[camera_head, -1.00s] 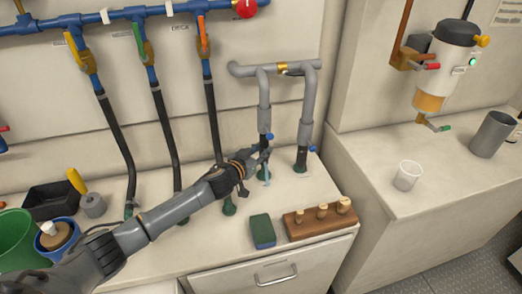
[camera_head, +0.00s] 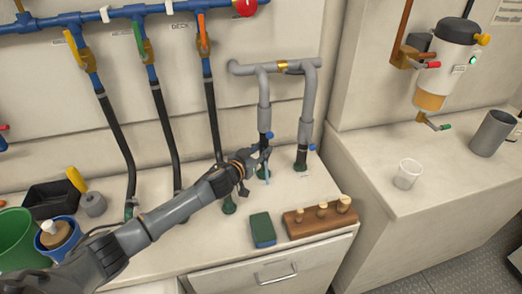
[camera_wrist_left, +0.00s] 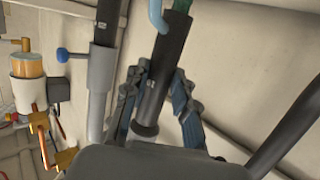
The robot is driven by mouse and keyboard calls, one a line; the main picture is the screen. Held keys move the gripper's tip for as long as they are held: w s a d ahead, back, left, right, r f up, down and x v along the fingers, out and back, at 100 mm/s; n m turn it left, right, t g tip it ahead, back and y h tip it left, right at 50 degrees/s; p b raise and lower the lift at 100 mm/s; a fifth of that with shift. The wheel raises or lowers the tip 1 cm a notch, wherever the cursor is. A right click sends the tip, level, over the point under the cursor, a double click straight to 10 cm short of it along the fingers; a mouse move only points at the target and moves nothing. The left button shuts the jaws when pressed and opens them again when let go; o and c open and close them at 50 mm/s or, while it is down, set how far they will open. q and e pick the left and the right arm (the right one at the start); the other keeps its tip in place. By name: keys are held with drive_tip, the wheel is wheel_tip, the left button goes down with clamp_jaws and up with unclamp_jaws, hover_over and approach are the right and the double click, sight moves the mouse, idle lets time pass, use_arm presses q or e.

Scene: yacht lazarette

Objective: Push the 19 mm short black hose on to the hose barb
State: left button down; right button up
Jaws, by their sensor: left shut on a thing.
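My left gripper (camera_head: 262,160) is at the lower end of the left grey pipe (camera_head: 264,90), just above the counter. In the left wrist view its two fingers (camera_wrist_left: 155,88) are closed on both sides of a short black hose (camera_wrist_left: 170,45). That hose has a dark ring at its near end and a green fitting (camera_wrist_left: 184,4) at its far end. A light-blue hooked piece (camera_wrist_left: 156,14) lies beside it. The fingers partly cover the hose in the head view. I cannot make out the barb or how far the hose sits on it. My right gripper is not in view.
A second grey pipe (camera_head: 309,85) with a blue-knobbed collar stands close to the right. A green sponge (camera_head: 262,230) and a wooden block with pegs (camera_head: 310,224) lie in front. A clear cup (camera_head: 408,174) stands on the right counter.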

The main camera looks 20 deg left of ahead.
use_arm(q)
drive_tip(key=shift+f+b, duration=0.45)
drive_tip(key=shift+f, duration=0.2)
drive_tip(key=shift+f, duration=0.1)
drive_tip(key=shift+f+b, duration=0.3)
drive_tip(key=shift+f+b, duration=0.7)
drive_tip(key=shift+f, duration=0.25)
drive_tip(key=c, duration=1)
unclamp_jaws()
drive_tip(key=v, duration=1.2)
